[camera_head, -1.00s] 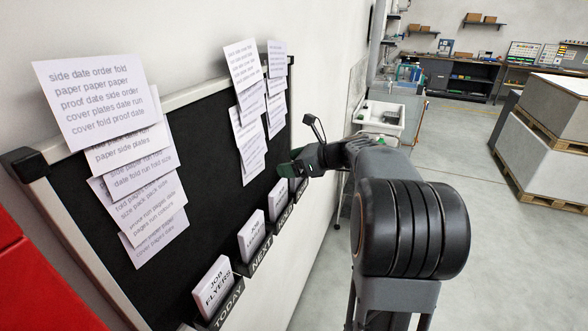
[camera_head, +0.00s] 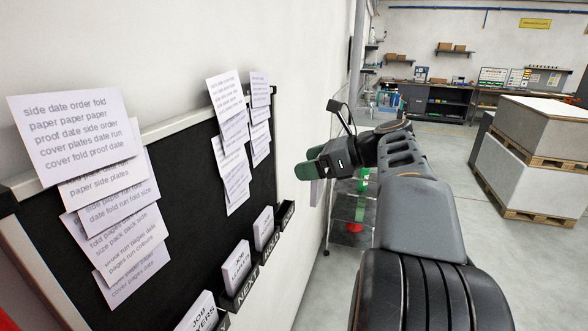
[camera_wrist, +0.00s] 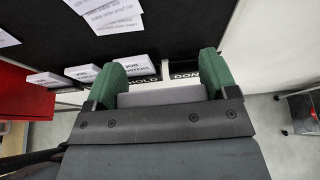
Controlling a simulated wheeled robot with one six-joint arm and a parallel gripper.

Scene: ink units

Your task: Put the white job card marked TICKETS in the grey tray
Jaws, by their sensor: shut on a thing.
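My gripper (camera_head: 316,163), with green fingers, is out in front of the wall to the right of the black board. It is shut on a pale card (camera_wrist: 160,97), seen between the fingers in the wrist view. Part of the card shows below the fingers in the head view (camera_head: 317,191). Its writing faces away or is hidden, so I cannot read TICKETS. Three other white job cards stand in the board's lower pockets: FLYERS (camera_head: 197,312), a middle one (camera_head: 236,266) and one farther along (camera_head: 263,228). I cannot make out the grey tray.
The black board (camera_head: 180,160) carries several sheets of paper (camera_head: 75,135). Its far pocket (camera_head: 288,213) looks empty. A shelved cart (camera_head: 352,232) stands beyond my gripper, partly hidden by my arm. Stacked pallets (camera_head: 545,150) stand at right, with open floor between.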

